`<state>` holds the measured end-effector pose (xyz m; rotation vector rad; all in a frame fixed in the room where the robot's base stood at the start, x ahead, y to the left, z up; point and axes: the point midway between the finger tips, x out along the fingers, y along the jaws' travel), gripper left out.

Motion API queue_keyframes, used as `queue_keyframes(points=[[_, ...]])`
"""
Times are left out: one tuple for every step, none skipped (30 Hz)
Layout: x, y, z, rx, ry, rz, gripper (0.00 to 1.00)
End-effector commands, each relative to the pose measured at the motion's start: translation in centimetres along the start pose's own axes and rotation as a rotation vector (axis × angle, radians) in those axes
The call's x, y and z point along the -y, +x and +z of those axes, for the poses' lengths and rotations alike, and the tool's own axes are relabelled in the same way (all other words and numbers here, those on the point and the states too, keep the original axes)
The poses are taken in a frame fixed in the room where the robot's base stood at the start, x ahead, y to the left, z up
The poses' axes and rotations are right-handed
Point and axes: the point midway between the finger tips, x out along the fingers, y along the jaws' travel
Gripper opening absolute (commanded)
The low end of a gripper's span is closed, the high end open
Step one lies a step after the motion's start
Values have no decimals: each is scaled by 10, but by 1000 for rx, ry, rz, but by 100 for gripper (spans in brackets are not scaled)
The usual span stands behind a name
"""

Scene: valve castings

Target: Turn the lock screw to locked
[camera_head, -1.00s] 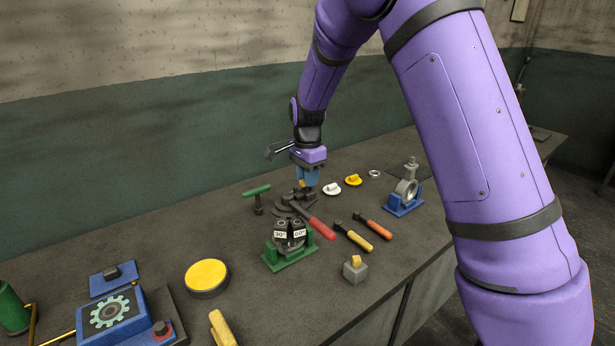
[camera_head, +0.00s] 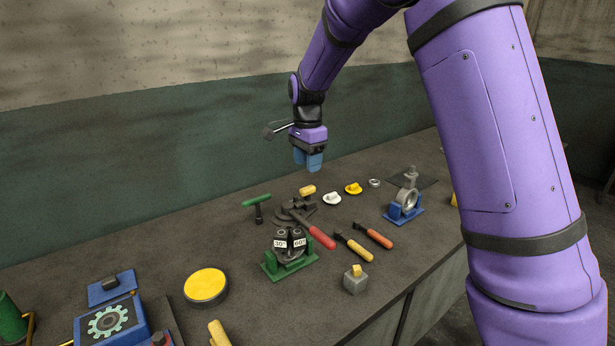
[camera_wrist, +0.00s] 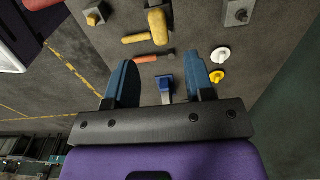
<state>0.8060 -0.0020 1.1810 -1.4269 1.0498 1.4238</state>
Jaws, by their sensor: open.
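A yellow bar-shaped knob (camera_head: 307,191), which looks like the lock screw, sits at a dark metal fixture (camera_head: 296,208) behind the red-handled lever (camera_head: 320,236). Its locked or unlocked marking is too small to read. My gripper (camera_head: 308,162) hangs above and behind the knob, apart from it, blue fingers pointing down. In the wrist view my gripper (camera_wrist: 160,82) shows its two fingers wide apart with nothing between them. A large yellow piece (camera_wrist: 157,25) at the top of that view may be the same knob; I cannot tell.
A green T-handle tool (camera_head: 257,204) stands left of the fixture. White (camera_head: 332,198) and yellow (camera_head: 354,188) caps lie to its right. A green-based stand marked 30° and 60° (camera_head: 289,262), handled tools (camera_head: 354,246) and a blue-based ring holder (camera_head: 403,209) are nearby.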

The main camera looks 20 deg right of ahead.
Motion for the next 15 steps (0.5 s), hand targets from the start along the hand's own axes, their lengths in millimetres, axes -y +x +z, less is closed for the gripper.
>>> queue_keyframes(points=[[0,-9,0,-1,-1,-3,49],[0,-13,0,-1,-1,-2,49],[0,-18,0,-1,-1,-2,49],[0,-22,0,-1,-1,-3,49],[0,-25,0,-1,0,-3,49],[0,-28,0,-1,0,-2,49],[0,-30,0,-1,0,-1,49],[0,-32,0,-1,1,-1,49],[0,-34,0,-1,1,-1,49],[0,-34,0,-1,1,-1,49],[0,-35,0,-1,1,-1,49],[0,-35,0,-1,1,0,49],[0,-36,0,-1,1,0,49],[0,-36,0,-1,1,0,49],[0,-35,0,-1,1,0,49]])
